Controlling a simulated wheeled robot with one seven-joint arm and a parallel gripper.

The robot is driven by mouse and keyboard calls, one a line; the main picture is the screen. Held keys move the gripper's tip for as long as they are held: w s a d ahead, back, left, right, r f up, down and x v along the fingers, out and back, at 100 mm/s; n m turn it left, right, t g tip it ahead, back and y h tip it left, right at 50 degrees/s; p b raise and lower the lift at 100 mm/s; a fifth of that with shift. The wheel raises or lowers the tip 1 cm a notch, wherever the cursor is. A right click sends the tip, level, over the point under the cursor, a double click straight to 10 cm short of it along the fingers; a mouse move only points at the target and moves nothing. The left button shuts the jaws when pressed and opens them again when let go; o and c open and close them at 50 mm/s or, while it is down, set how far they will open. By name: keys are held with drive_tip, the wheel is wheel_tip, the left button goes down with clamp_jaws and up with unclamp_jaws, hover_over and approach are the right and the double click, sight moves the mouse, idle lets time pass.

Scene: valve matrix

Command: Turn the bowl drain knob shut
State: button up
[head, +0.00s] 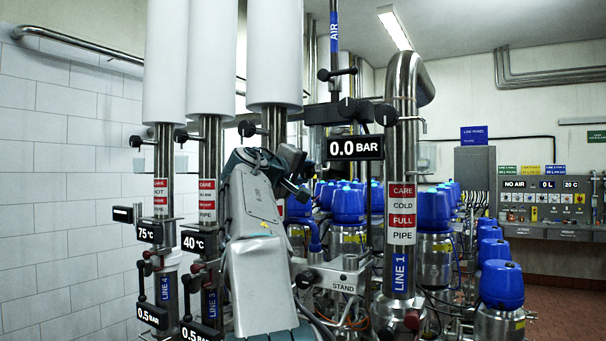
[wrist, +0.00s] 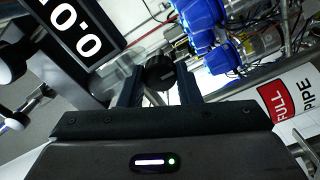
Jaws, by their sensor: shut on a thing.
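In the wrist view, a round black knob (wrist: 159,77) sits between the two fingers of my gripper (wrist: 158,72). The fingers are shut on its sides. A faint line shows on the knob's face, but I cannot read its setting. No label naming this knob is legible. In the head view, my grey-green arm rises in the middle, and the dark gripper end (head: 292,168) is at its top, left of the 0.0 BAR display (head: 354,148). The held knob is not clearly visible there.
The display also shows at the wrist view's upper left (wrist: 75,30). The Line 1 pipe (head: 402,165) stands to the right, lines 3 and 4 pipes (head: 162,180) to the left. Blue-capped valves (head: 501,284) fill the right side.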

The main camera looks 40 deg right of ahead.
drive_tip(key=shift+f, duration=0.1)
drive_tip(key=o, duration=1)
drive_tip(key=b+v, duration=0.4)
drive_tip(key=v, duration=1)
drive_tip(key=shift+d, duration=0.1)
